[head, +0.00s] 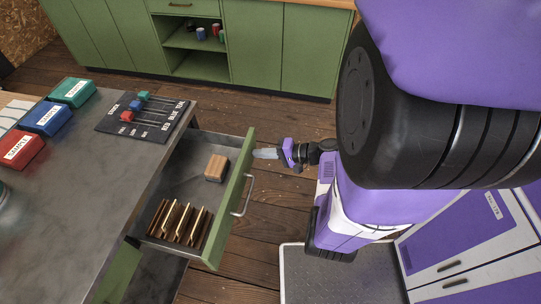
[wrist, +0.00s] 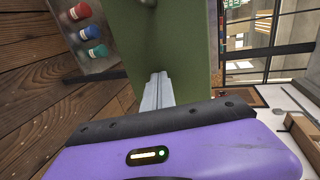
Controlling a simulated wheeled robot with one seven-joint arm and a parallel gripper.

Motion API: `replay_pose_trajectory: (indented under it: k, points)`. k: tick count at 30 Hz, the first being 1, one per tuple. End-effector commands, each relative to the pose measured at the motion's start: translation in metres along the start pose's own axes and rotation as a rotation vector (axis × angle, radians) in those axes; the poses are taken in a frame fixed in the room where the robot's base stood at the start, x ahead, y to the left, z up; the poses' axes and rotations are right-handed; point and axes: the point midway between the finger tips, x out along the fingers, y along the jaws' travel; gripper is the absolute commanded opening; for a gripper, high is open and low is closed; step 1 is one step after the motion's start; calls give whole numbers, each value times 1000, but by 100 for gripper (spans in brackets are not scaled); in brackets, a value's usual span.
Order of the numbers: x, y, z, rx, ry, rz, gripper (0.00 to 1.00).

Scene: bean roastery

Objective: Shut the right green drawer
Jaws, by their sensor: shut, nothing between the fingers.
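The green drawer (head: 236,197) is pulled well out from the grey-topped counter in the head view. Its front has a metal bar handle (head: 242,196). Inside it lie a small wooden block (head: 216,168) and a wooden rack with upright slats (head: 178,222). My gripper (head: 256,153) is shut and empty, its fingertips at the outer face of the drawer front near its far end, beyond the handle. In the wrist view, the shut fingers (wrist: 158,85) point at the green drawer front (wrist: 172,40); I cannot tell whether they touch it.
The counter top (head: 90,185) carries red, blue and green boxes (head: 47,118) and a dark slider board (head: 145,114). Green cabinets (head: 255,45) with an open shelf of mugs stand at the back. Wooden floor (head: 265,225) is clear beside the drawer.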

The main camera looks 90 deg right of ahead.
Motion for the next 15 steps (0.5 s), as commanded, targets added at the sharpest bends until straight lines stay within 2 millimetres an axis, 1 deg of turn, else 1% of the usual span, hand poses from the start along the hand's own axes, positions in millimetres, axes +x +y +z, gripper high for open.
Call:
replay_pose_trajectory:
  k: [1, 5, 15]
  points:
    - [13, -3, 2, -4, -7, 0, 0]
    - [46, -12, 2, -5, -9, -1, 0]
    - [136, -39, 2, -5, -7, -1, 0]
